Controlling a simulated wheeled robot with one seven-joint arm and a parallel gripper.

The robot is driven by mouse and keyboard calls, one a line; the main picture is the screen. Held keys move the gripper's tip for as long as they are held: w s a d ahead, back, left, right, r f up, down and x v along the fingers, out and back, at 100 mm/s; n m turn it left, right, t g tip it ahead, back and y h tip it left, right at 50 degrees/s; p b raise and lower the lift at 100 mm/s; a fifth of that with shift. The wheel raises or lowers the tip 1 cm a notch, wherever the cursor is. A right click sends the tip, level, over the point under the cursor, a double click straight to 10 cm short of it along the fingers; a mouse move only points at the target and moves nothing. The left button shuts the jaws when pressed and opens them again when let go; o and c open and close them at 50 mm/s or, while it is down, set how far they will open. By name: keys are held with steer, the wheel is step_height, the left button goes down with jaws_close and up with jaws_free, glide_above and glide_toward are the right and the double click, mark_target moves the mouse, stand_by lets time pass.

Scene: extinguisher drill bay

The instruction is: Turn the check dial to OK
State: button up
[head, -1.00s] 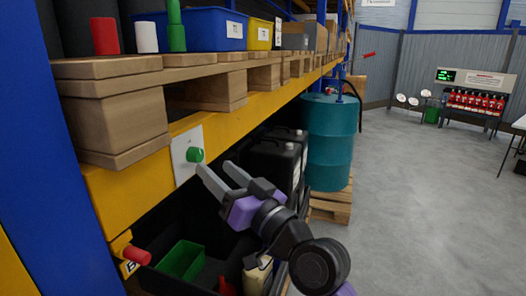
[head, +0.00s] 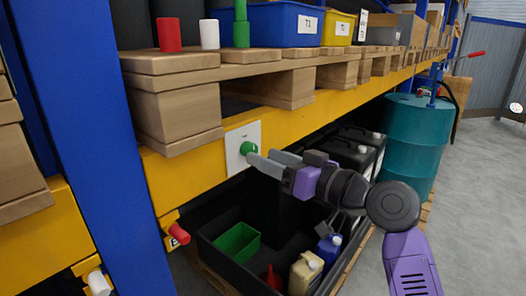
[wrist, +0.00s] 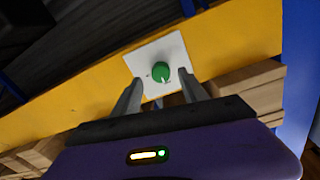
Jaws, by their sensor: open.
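The check dial is a round green knob (head: 247,148) on a white plate (head: 233,159) fixed to the yellow shelf beam. In the wrist view the knob (wrist: 161,72) has a small pale mark at its lower edge; the lettering on the plate (wrist: 143,60) is too small to read. My gripper (head: 262,164) is purple with grey fingers. It is open, its fingertips close to the knob. In the wrist view the fingers (wrist: 157,78) stand on either side of the knob's lower part, with gaps showing; I cannot tell whether either touches it.
A wooden pallet (head: 172,118) with blue (head: 272,25) and yellow (head: 335,28) bins lies above the beam. Below is a black tray (head: 243,272) with a green box (head: 237,243) and bottles. A blue post (head: 88,130) stands left, a teal drum (head: 413,140) right.

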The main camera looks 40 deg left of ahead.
mark_target(249, 150)
steer(key=shift+w+a, duration=0.1)
steer(key=shift+a, duration=1.15)
jaws_close()
